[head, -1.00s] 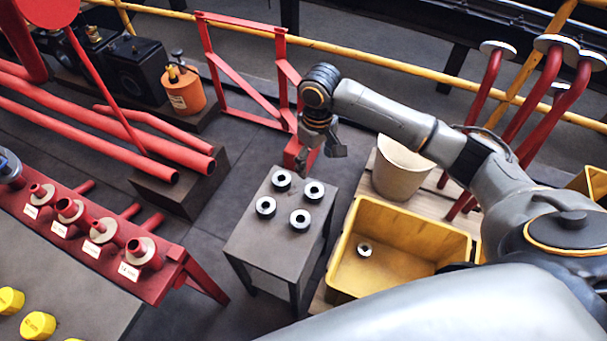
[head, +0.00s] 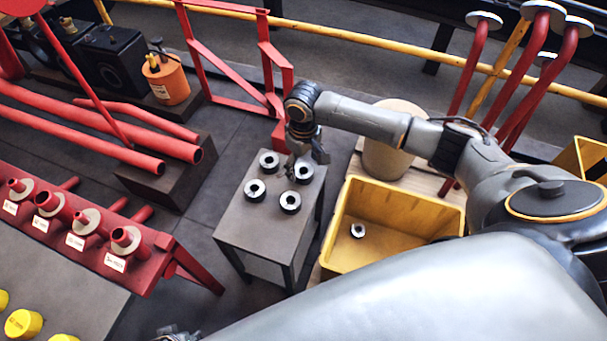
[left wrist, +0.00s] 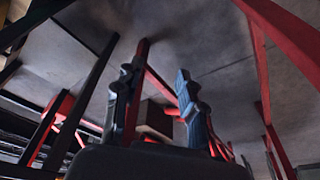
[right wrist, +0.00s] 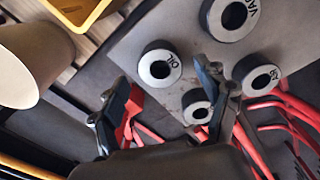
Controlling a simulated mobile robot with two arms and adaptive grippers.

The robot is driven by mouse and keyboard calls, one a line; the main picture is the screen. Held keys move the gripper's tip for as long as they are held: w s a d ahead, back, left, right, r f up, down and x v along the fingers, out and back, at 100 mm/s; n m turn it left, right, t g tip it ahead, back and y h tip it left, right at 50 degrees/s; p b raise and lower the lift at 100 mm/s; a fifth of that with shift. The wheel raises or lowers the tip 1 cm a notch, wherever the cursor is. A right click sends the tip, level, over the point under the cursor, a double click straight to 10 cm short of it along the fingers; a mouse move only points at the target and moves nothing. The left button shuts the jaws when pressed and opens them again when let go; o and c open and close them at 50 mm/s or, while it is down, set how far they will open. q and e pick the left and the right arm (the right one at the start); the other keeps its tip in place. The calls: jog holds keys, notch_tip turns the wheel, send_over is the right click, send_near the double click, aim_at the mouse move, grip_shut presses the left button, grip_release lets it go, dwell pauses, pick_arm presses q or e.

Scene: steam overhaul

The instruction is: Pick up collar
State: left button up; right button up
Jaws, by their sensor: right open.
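Several grey ring-shaped collars stand on a small grey table (head: 240,232): near right (head: 290,208), near left (head: 255,197), far left (head: 269,168) and far right (head: 303,180). My right gripper (head: 307,160) is open and empty, just above the far right one, apart from it as far as I can tell. In the right wrist view, its fingers (right wrist: 165,80) are spread, with a collar marked OIL (right wrist: 149,76), one marked VAC (right wrist: 214,24) and smaller ones (right wrist: 197,118) beyond them. My left gripper (left wrist: 162,75) is open and empty, low among red and dark legs; its tip shows at the head view's bottom edge.
A yellow crate (head: 335,250) right of the table holds one small ring (head: 358,238). A beige bucket (head: 390,160) stands behind it. A red rack with labelled pipe stubs (head: 150,275) stands left. Red pipes (head: 100,122) lie behind. Floor shows between rack and table.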

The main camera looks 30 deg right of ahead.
pick_arm(q)
jog(key=shift+w+r, duration=0.15)
jog(key=shift+r, duration=0.6)
jog(key=shift+w+r, duration=0.1)
jog(key=shift+r, duration=0.65)
pick_arm(e)
jog(key=shift+f, duration=1.4)
jog(key=shift+r, duration=0.1)
grip_shut()
